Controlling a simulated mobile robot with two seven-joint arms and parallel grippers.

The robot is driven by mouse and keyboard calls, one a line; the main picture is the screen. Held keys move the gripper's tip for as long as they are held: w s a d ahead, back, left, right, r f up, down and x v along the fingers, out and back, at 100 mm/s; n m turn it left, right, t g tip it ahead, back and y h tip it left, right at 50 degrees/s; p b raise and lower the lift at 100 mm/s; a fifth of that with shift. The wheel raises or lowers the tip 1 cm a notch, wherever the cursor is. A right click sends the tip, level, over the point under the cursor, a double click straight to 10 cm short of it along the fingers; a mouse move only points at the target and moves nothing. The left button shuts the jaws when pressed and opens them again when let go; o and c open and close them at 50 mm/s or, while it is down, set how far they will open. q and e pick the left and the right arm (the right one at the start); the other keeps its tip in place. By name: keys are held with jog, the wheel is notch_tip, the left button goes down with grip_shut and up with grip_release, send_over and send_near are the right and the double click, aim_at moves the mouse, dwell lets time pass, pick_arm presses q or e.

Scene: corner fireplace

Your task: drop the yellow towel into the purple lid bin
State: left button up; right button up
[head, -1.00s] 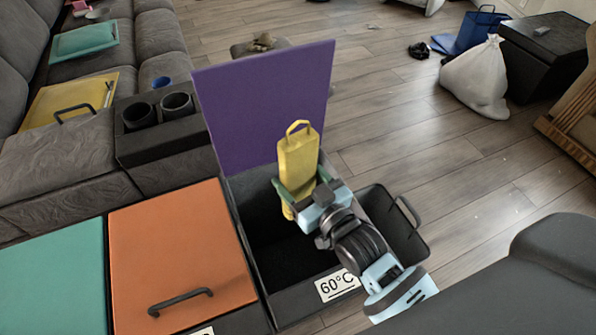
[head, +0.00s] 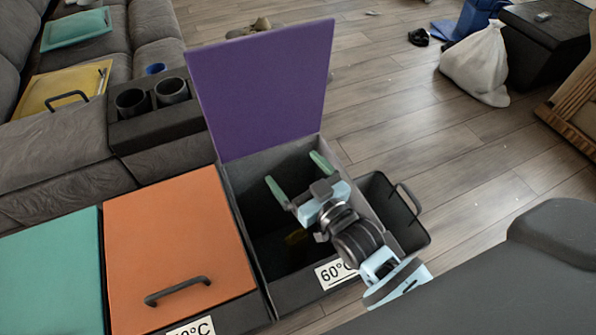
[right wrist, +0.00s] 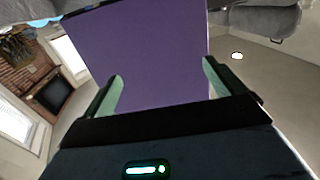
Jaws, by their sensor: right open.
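The purple lid (head: 262,88) stands raised at the back of its open dark bin (head: 246,208). The lid also fills the middle of the right wrist view (right wrist: 160,55). In the right wrist view the fingers (right wrist: 161,78) are also apart and empty. My left gripper is not in view.
An orange-lidded bin (head: 175,245) and a teal-lidded bin (head: 50,270), both closed, stand left of the open bin. A small dark handled container (head: 385,205) is at its right. A white bag (head: 476,65) lies on the floor, which is clear in the middle.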

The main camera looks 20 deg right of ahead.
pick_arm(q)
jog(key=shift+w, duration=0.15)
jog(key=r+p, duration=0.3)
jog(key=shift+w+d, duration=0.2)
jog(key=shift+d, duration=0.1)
pick_arm(e)
jog(key=s+a+r, duration=0.2)
jog(key=s, duration=0.5)
jog(key=s+a+r, duration=0.2)
jog(key=s+r, duration=0.1)
jog(key=s, duration=0.5)
jog(key=shift+s+a, duration=0.2)
jog(key=shift+a, duration=0.05)
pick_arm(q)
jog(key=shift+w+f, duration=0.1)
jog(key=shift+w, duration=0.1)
